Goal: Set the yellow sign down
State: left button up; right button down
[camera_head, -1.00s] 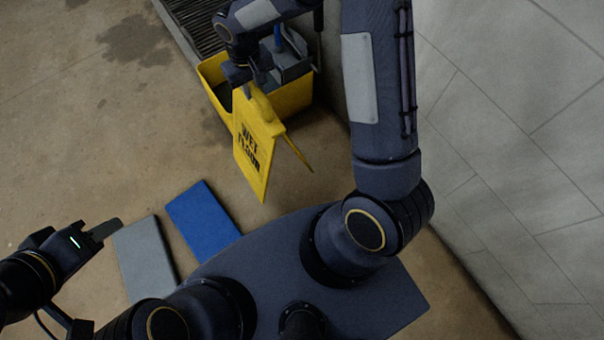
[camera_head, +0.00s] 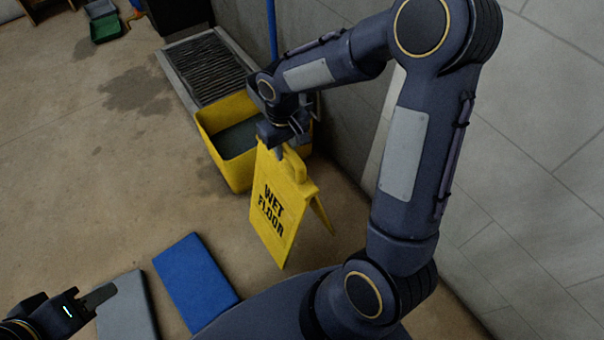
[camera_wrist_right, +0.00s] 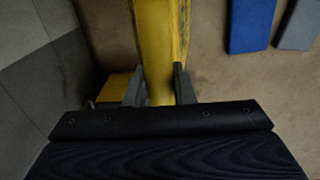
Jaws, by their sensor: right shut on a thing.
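The yellow "WET FLOOR" sign (camera_head: 275,205) hangs from my right gripper (camera_head: 280,150) in the head view, its legs spread apart. I cannot tell whether its lower edge touches the floor. The right gripper is shut on the top of the sign, just in front of the yellow mop bucket. In the right wrist view, the two fingers of my right gripper (camera_wrist_right: 160,85) clasp the yellow sign (camera_wrist_right: 158,40) from both sides. My left gripper (camera_head: 98,297) is at the lower left beside the grey mat; its opening is not clear.
A yellow bucket (camera_head: 215,153) with dark water stands behind the sign, by a floor grate (camera_head: 205,68). A blue mat (camera_head: 195,281) and a grey mat (camera_head: 128,310) lie on the floor to the left. A grey wall (camera_head: 530,180) bounds the right. Open floor lies left.

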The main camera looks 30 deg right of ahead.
jog(key=d+f, duration=0.1)
jog(key=s+d+f+b, duration=0.1)
jog(key=f, duration=0.1)
jog(key=s+f, duration=0.1)
jog(key=f, duration=0.1)
jog(key=shift+s+d+b, duration=0.25)
jog(key=shift+d+b, duration=0.1)
jog(key=shift+d, duration=0.05)
jog(key=shift+s+f+b, duration=0.1)
jog(key=shift+f+b, duration=0.5)
jog(key=shift+f, duration=1.05)
jog(key=c, duration=1.2)
grip_release()
notch_tip(320, 180, up, 11)
jog(key=p, duration=0.5)
jog(key=s+a+r+m+t+y, duration=0.1)
jog(key=s+a+r+t+y, duration=0.1)
jog(key=s+r, duration=0.3)
jog(key=s+a+r+m+t+y, duration=0.1)
jog(key=s+r, duration=0.4)
jog(key=s, duration=0.7)
jog(key=a+t, duration=0.1)
jog(key=t, duration=0.1)
jog(key=shift+r+m+t+y, duration=0.3)
jog(key=shift+r+y, duration=0.05)
jog(key=shift+y, duration=0.05)
